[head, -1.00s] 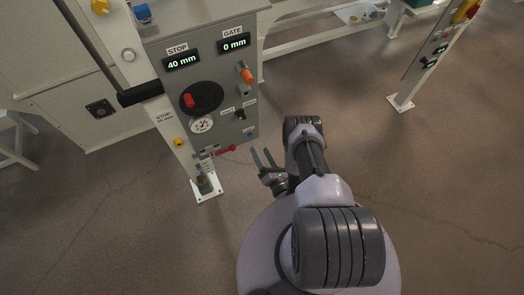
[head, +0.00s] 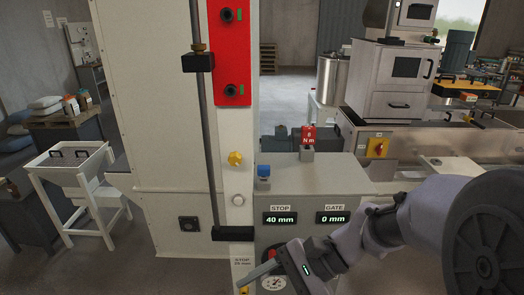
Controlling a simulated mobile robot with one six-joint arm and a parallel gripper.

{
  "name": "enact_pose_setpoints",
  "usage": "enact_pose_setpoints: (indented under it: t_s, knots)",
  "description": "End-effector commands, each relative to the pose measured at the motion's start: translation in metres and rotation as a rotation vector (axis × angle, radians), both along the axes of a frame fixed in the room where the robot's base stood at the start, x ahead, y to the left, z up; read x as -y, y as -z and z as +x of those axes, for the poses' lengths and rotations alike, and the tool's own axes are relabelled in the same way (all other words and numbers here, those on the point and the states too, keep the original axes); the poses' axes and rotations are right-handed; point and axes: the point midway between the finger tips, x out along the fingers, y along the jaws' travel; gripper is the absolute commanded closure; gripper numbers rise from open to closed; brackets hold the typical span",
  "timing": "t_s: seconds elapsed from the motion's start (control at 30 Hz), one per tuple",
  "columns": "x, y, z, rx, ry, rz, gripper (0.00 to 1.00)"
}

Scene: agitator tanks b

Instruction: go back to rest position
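My gripper (head: 259,273) is at the bottom edge of the head view, in front of the control panel's lower part. One finger shows, pointing left and set apart toward the upper end of the gripper body; the other finger is not clearly seen. It looks open, and nothing is seen held. My arm (head: 385,230) reaches in from the right and covers the panel's lower right. The panel has a STOP display (head: 280,219) reading 40 mm and a GATE display (head: 333,218) reading 0 mm.
A white post (head: 238,170) with a yellow knob (head: 235,158) and a dark vertical rod stands left of the panel. A white stand (head: 80,180) is at left.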

Motion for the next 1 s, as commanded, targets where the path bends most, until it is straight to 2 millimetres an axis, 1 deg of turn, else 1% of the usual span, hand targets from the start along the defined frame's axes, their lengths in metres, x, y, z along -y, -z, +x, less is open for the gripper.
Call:
enact_pose_setpoints:
  t_s: [0.03,0.1,0.13,0.2,0.27,0.3,0.37,0.43,0.47,0.5,0.53,0.6,0.7,0.73,0.8,1.0]
  knots:
    - [0.009,-0.009,-0.017,0.13,-0.055,-0.122,0.41]
    - [0.029,-0.017,-0.032,0.306,-0.112,-0.295,0.41]
    - [0.037,-0.021,-0.036,0.377,-0.13,-0.36,0.41]
    - [0.056,-0.031,-0.042,0.537,-0.158,-0.497,0.41]
    - [0.07,-0.042,-0.045,0.666,-0.171,-0.6,0.41]
    - [0.079,-0.051,-0.046,0.751,-0.176,-0.663,0.41]
    - [0.092,-0.065,-0.047,0.877,-0.177,-0.751,0.41]
    - [0.105,-0.084,-0.049,1.019,-0.171,-0.844,0.41]
    - [0.107,-0.07,-0.051,1.028,-0.172,-0.859,0.41]
    - [0.107,-0.039,-0.054,0.995,-0.179,-0.85,0.41]
    - [0.107,-0.025,-0.057,0.979,-0.184,-0.846,0.41]
    - [0.107,0.001,-0.063,0.952,-0.191,-0.84,0.41]
    - [0.107,0.023,-0.07,0.923,-0.198,-0.834,0.41]
    - [0.107,0.028,-0.071,0.917,-0.2,-0.832,0.41]
    - [0.107,0.031,-0.073,0.909,-0.202,-0.831,0.41]
    - [0.107,0.027,-0.074,0.907,-0.203,-0.829,0.41]
